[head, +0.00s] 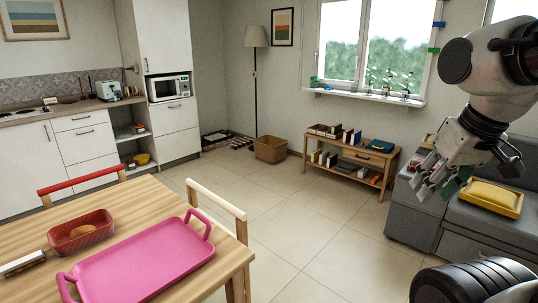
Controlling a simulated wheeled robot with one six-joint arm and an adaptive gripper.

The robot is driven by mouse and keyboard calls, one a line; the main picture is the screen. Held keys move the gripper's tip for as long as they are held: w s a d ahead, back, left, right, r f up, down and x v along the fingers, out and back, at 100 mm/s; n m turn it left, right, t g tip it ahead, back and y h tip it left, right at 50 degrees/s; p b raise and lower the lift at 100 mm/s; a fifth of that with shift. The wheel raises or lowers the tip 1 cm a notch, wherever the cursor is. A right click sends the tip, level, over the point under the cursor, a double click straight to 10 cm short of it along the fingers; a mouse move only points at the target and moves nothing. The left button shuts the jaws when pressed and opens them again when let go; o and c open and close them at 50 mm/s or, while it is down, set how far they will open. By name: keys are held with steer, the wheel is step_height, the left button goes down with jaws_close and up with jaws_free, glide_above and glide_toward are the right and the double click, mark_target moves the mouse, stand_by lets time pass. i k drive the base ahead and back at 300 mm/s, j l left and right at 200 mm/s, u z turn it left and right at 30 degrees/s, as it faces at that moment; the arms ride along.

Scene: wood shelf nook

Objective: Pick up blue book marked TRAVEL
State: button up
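A low wood shelf (340,147) stands against the far wall under the window. A blue item (381,146), flat and book-like, lies on the right part of its top. Several upright books (351,137) stand near the middle of the top, one of them dark blue. No lettering is readable from here, so I cannot tell which is marked TRAVEL. My gripper (434,184) hangs at the right, in the foreground, well apart from the shelf. Its fingers look spread and hold nothing that I can make out.
A grey sofa (409,215) with a yellow cushion (491,196) is at the right. Tiled floor between is clear.

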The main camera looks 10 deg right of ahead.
mark_target(355, 137)
steer(key=i+l+z, duration=0.3)
steer(key=i, duration=0.55)
steer(key=i+z, duration=0.35)
steer(key=i, duration=0.55)
steer(key=i+u, duration=0.1)
steer(key=i, duration=0.65)
steer(key=i+l, duration=0.15)
steer(key=i, duration=0.6)
steer(key=i+u, duration=0.15)
steer(key=i, duration=0.6)
steer(key=i+l+u, duration=0.25)
steer(key=i, duration=0.3)
steer(key=i+l+z, duration=0.25)
steer(key=i+z, duration=0.2)
